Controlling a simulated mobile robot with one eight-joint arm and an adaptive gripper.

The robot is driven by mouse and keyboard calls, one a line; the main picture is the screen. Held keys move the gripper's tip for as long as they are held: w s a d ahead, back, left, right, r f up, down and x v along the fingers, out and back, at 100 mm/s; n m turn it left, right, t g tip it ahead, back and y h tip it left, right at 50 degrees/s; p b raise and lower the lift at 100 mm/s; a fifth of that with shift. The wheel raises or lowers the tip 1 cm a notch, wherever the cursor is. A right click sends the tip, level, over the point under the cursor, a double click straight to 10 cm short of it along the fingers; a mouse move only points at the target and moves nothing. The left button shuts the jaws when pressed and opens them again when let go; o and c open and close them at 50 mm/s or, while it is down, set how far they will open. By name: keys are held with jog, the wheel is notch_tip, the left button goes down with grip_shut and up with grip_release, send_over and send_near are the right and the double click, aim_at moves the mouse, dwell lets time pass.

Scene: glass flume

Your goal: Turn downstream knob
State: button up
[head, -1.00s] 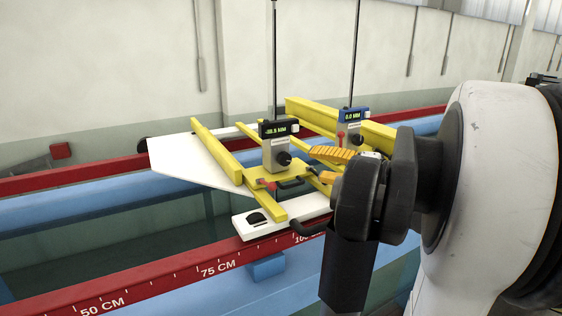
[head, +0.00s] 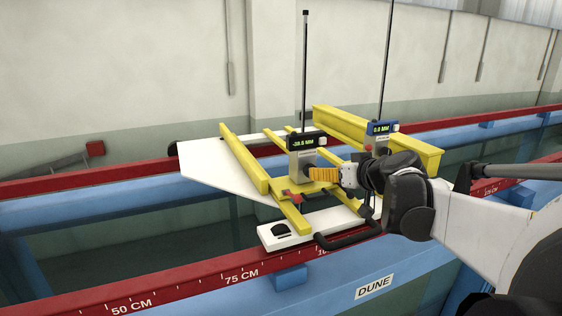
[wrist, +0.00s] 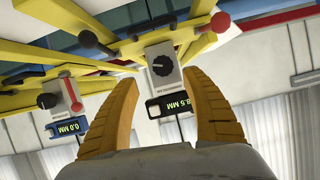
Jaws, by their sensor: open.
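Two point gauges stand on the yellow carriage. The nearer gauge (head: 302,163) has a black display reading about -38.5 MM; the farther gauge (head: 379,143) has a blue display reading 0.0 MM. No label shows which is downstream. My gripper (head: 313,177) is open, its orange fingers in front of the nearer gauge. In the wrist view, which is upside down, the nearer gauge's round black knob (wrist: 161,66) appears between the fingertips (wrist: 160,78), with no visible contact. The farther gauge's black knob (wrist: 47,101) lies left of the fingers.
Yellow carriage beams (head: 246,160) and a white plate (head: 207,165) surround the gauges. A red lever (wrist: 72,95) sits beside the farther gauge's knob. A black handle (head: 347,240) sticks out at the front. The red rail (head: 190,289) with a centimetre scale runs along the near side.

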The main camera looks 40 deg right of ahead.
aim_at(308, 163)
jog(key=x, duration=0.8)
jog(key=shift+w+a+f+p, duration=0.25)
jog(key=shift+w+p, duration=0.15)
jog(key=c, duration=1.2)
